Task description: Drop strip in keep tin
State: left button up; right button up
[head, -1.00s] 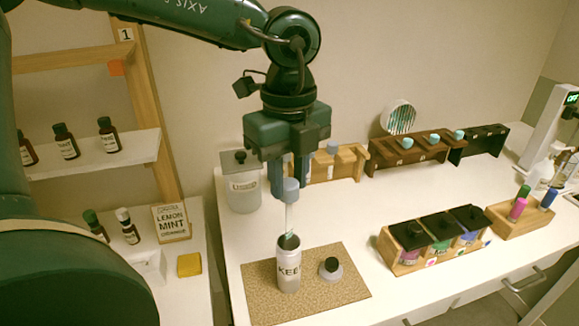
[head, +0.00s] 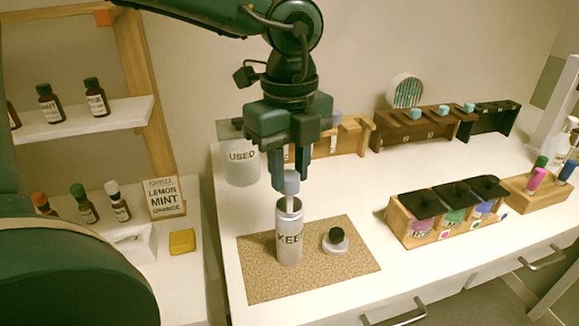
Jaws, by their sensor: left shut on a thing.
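The keep tin (head: 289,248), a grey cylinder lettered KEEP, stands upright and open on the cork mat (head: 262,286). My left gripper (head: 290,183) is directly above it, shut on the strip (head: 290,204). The strip has a blue-grey cap at its top, between the fingers, and a pale thin body pointing down. Its lower end is inside the tin's mouth and hidden by the wall. My right gripper is not in view.
A round lid with a black knob (head: 335,240) lies right of the tin. A USED jar (head: 241,160) stands behind. Wooden racks (head: 345,140) line the back; a box of black-lidded jars (head: 447,212) stands right.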

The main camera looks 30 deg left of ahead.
pick_arm(q)
jog(key=o, duration=0.7)
jog(key=shift+o, duration=0.9)
notch_tip(320, 180, up, 13)
jog(key=shift+r, duration=0.1)
